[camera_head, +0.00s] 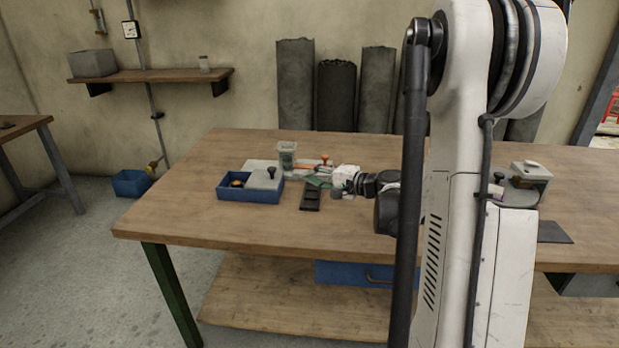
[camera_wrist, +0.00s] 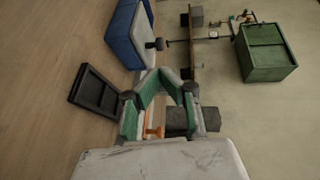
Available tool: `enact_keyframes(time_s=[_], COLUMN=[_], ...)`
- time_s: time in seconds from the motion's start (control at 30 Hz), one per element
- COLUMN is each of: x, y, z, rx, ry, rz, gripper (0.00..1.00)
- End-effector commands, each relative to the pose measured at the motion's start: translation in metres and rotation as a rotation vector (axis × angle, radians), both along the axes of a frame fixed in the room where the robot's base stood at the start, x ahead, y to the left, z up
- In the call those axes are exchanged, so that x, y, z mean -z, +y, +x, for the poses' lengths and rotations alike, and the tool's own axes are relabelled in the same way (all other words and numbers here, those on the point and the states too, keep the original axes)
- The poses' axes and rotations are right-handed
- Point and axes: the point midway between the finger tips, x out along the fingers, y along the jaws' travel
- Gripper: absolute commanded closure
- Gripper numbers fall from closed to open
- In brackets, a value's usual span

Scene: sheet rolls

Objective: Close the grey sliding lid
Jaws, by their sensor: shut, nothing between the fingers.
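The grey sliding lid (camera_head: 264,180) with its upright black knob lies on the blue box (camera_head: 235,194), at the left of the table in the head view. It covers the right part of the box. The left part is open and shows a round brownish thing inside.
A dark compartmented tray (camera_head: 311,200) lies right of the box, near my gripper. A clear cup (camera_head: 287,154) and an orange-knobbed thing (camera_head: 326,160) stand behind. The table (camera_head: 190,222) is clear in front and left of the box. Grey rolls (camera_head: 295,85) lean on the wall.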

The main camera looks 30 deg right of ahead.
Motion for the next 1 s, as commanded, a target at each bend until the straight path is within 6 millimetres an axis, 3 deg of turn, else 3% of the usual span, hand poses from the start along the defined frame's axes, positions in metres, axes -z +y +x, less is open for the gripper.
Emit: enact_keyframes(time_s=[0.53, 0.7, 1.0], x=[0.018, 0.020, 0.020], y=[0.038, 0.043, 0.044], z=[0.088, 0.101, 0.105], rx=[-0.001, -0.001, 0.000], ry=[0.001, 0.001, 0.001], rz=[-0.001, 0.000, 0.000], gripper=[1.00, 1.00, 1.00])
